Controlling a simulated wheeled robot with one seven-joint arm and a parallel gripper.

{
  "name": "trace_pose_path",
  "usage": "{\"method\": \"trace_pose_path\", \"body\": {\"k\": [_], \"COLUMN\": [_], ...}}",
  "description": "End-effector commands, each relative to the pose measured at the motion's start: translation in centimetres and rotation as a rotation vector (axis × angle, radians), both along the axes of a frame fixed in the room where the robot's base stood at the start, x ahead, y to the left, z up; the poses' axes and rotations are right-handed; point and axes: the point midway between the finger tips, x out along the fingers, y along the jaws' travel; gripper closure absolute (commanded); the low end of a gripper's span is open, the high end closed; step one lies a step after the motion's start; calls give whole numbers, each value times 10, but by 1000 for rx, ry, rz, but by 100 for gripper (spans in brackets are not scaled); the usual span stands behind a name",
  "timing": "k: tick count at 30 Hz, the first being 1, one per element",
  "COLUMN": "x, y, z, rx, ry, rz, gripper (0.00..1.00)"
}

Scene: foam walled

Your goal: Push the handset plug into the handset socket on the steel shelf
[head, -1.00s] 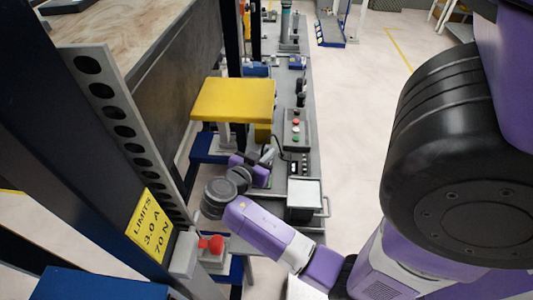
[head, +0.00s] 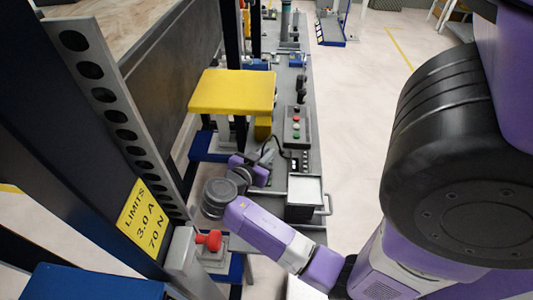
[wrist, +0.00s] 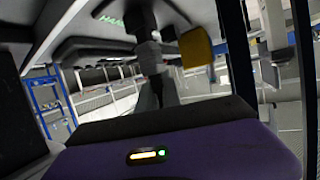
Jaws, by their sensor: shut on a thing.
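My gripper (head: 264,158) is low beside the bench, just below and in front of a yellow panel, and small in the head view. In the wrist view my gripper's dark fingers (wrist: 158,92) are shut on the handset plug (wrist: 149,55), a grey upright piece with a thin reddish band. Its top meets dark parts under a grey overhanging surface, likely the steel shelf (wrist: 85,52). A green label starting "HAN" (wrist: 110,18) shows on that surface. The socket mouth is hidden, so I cannot tell whether the plug is inside it.
The yellow panel (head: 232,92) stands close above the gripper. A button box (head: 297,127) and an open-topped tray (head: 304,192) sit on the bench. A red knob (head: 209,239) and a yellow limits sign (head: 144,218), reading 3.0 A and 70 N, are near left.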

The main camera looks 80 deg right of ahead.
Motion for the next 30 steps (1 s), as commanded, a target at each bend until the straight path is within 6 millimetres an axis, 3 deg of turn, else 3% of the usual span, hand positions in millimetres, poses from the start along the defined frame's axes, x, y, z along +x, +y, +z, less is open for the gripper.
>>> {"method": "trace_pose_path", "body": {"k": [11,12,15,25,30], "x": [0,0,0,1,8], "y": [0,0,0,2,18], "z": [-10,-8,-8,-8,-3], "rx": [0,0,0,0,0], "ry": [0,0,0,0,-2], "rz": [0,0,0,1,4], "gripper": [100,84,66,66,66]}}
